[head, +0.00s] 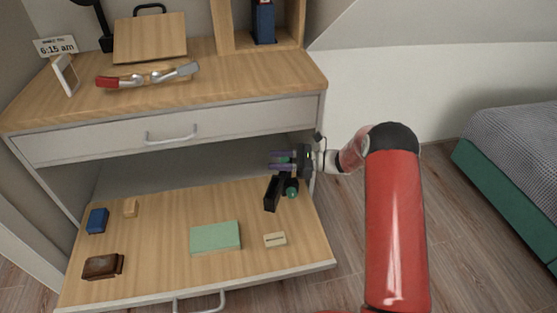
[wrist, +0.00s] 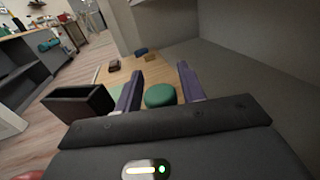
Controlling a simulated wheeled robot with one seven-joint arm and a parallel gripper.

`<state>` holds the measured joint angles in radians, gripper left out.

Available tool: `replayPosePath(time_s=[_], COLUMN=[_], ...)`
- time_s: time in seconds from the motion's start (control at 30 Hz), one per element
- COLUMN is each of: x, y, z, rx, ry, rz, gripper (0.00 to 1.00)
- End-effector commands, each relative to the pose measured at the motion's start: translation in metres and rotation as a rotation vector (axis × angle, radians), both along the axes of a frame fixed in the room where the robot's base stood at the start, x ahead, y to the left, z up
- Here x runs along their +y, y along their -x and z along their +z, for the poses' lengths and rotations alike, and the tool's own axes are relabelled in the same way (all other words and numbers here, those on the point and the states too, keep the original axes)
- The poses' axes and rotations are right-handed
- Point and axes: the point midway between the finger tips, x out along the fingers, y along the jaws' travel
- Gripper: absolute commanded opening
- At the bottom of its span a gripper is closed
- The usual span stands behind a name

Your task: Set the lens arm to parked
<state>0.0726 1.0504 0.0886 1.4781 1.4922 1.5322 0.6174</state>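My gripper (head: 275,160) reaches in from the right, over the back right of the pulled-out drawer. Its two purple fingers are spread and empty; they also show in the wrist view (wrist: 160,86). Just below it in the head view is a black block-like part (head: 271,194) with a round green knob (head: 291,187) beside it. In the wrist view the green knob (wrist: 160,95) shows between the fingers, and the black part (wrist: 78,103) to their left. I cannot tell whether they touch the gripper. I cannot identify the lens arm for certain or read its setting.
The open drawer (head: 165,240) holds a green box (head: 215,238), a small cream block (head: 275,240), a brown object (head: 103,266), a blue block (head: 97,220) and a tan block (head: 131,208). The desktop and upper drawer (head: 100,141) stand above. A bed (head: 520,150) stands right.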

Motion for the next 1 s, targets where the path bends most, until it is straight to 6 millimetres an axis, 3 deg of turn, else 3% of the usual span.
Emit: replayPosePath(time_s=[0.03, 0.3, 0.67, 1.0], x=[-0.0001, -0.0002, 0.0011, 0.0089], y=[0.0, 0.0001, -0.0003, -0.0065], z=[0.0, 0.0001, 0.0, 0.0], rx=[0.0, 0.0, 0.002, 0.004], ry=[0.0, 0.0, 0.0, -0.001], rz=[0.0, 0.0, -0.029, -0.233], gripper=[0.33, 0.0, 0.0, 0.0])
